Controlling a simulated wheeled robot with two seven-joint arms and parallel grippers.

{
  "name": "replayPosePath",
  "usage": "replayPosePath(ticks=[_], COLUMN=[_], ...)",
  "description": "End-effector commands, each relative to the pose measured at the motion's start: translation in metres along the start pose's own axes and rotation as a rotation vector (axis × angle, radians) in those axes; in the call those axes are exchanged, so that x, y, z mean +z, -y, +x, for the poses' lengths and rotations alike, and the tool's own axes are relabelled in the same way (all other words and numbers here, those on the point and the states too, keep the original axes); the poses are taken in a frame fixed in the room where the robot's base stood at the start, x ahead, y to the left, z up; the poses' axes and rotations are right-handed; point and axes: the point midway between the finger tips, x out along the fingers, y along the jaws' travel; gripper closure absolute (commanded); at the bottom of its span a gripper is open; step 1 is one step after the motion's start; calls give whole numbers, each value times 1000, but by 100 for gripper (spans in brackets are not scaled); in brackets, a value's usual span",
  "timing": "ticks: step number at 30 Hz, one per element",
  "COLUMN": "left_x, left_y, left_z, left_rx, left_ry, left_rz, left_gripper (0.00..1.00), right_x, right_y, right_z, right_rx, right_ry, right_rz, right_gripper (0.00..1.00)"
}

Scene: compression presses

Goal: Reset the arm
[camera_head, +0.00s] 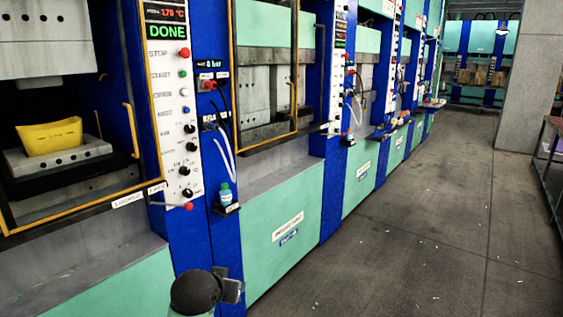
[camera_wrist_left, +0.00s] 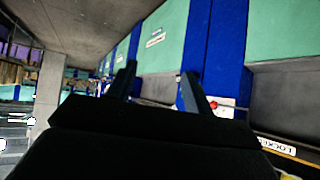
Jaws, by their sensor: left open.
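My left gripper (camera_wrist_left: 159,70) shows in the left wrist view with its two dark fingers spread apart. Nothing is held between them. Beyond the fingers are the blue and green fronts of the presses, tilted in that view. In the head view a dark rounded part of my own arm shows at the bottom, in front of the nearest green panel. The fingers cannot be made out clearly there. My right gripper is in neither view.
The nearest press stands open at left, with a yellow piece (camera_head: 50,136) on its grey platen (camera_head: 62,158). Its control panel (camera_head: 172,110) reads DONE. A small bottle (camera_head: 225,194) sits on a blue column's ledge. Grey floor (camera_head: 420,230) is clear at right, beside a metal table (camera_head: 552,165).

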Motion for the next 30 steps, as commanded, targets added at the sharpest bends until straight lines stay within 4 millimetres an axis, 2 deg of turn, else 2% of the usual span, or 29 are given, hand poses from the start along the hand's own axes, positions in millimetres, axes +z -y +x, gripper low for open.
replayPosePath(ticks=[1,11,20,24,30], left_x=[21,138,250,305,377], left_y=[-4,-24,-40,-49,-60], left_z=[-2,-20,-37,-48,-71], left_rx=[12,58,84,97,114], left_ry=[23,166,341,434,558], left_rz=[-1,-11,-24,-33,-46], left_gripper=[48,48,48,48,48], right_x=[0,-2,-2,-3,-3], right_y=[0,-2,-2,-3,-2], right_z=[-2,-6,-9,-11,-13], right_rx=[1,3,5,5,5], right_ry=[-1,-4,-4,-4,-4], right_rz=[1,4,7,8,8], right_gripper=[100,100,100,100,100])
